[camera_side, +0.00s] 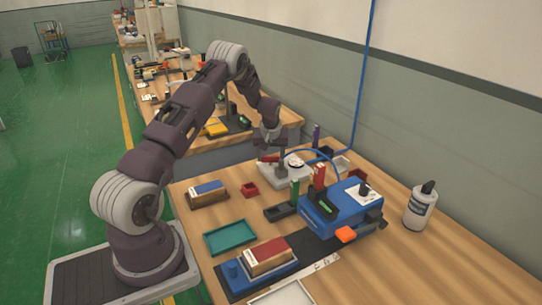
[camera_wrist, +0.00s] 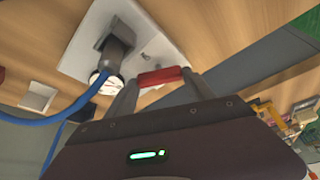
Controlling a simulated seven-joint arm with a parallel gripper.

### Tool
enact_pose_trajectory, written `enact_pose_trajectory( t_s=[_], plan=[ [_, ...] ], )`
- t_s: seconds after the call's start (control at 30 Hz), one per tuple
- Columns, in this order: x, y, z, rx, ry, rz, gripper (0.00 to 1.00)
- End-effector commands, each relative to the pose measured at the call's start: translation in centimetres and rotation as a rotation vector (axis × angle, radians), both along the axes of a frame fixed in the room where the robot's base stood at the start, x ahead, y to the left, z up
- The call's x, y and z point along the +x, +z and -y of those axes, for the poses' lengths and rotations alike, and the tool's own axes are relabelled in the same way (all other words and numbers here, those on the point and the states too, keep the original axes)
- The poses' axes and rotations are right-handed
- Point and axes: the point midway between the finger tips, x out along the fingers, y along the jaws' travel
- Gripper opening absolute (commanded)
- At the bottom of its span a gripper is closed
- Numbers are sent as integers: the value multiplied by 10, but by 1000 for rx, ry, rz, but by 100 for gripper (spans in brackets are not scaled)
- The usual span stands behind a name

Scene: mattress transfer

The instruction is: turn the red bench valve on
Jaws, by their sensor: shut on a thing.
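The red valve handle (camera_side: 268,158) is at the far end of the bench in the side view. It also shows as a red bar (camera_wrist: 160,77) in the wrist view. The valve sits on a pale base plate (camera_side: 300,179), which shows in the wrist view as a light plate with a grey fitting (camera_wrist: 116,45) and a round white gauge (camera_wrist: 105,82). My gripper (camera_wrist: 159,80) is shut on the red handle, one finger at each end of the bar. In the side view my gripper (camera_side: 269,150) points down at the valve and partly hides it.
A blue hose (camera_side: 322,154) runs from the valve area. Right of it stand a blue machine (camera_side: 318,215), red and green upright items, and a white bottle (camera_side: 420,207).

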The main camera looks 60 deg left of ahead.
Motion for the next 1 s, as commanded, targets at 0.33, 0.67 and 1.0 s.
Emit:
enact_pose_trajectory(
  t_s=[0.33, 0.67, 1.0],
  plan=[
    [-2, 0, -1, -3, -323, 2, 21],
    [-3, 0, -3, -4, -633, 2, 21],
    [-3, 0, -4, -3, -898, 1, 21]
  ],
)
